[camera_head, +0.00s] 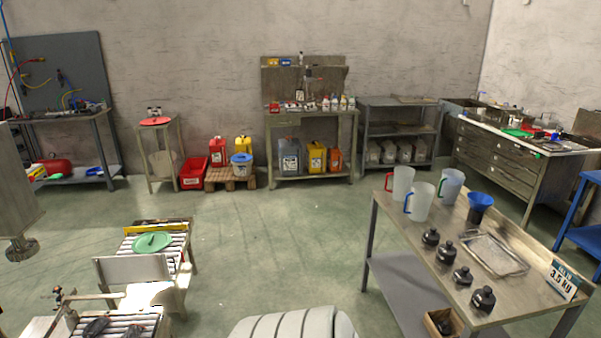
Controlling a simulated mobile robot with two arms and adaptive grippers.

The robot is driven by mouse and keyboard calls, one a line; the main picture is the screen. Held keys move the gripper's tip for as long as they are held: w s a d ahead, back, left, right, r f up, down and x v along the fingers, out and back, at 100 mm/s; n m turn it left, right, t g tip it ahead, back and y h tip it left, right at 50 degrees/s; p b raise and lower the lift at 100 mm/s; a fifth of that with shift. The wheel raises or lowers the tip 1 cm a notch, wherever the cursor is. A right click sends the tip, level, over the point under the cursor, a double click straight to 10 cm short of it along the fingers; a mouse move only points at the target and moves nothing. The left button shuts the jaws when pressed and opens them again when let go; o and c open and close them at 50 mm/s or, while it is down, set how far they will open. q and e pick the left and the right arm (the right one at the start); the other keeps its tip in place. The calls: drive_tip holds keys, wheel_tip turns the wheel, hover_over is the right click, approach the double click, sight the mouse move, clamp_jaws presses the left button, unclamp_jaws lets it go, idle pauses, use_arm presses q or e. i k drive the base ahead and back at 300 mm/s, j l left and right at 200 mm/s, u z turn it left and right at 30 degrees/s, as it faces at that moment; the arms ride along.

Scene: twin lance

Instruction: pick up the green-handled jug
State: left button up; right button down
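Three translucent jugs stand upright on the metal table (400,262) at the right. One jug (403,182) at the back left has a red handle. The front jug (421,204) has a blue handle on its left. Neither of my grippers is in view.
A roller conveyor (172,227) with a green lid (152,242) stands left. The floor between is clear.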

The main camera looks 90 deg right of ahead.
sight(452, 182)
drive_tip(key=z, duration=3.75)
drive_tip(key=i+j+z, duration=0.1)
drive_tip(key=i+j, duration=0.8)
drive_tip(key=i, duration=0.2)
drive_tip(key=i+j, duration=0.95)
drive_tip(key=i, duration=0.15)
drive_tip(key=l+z, duration=0.05)
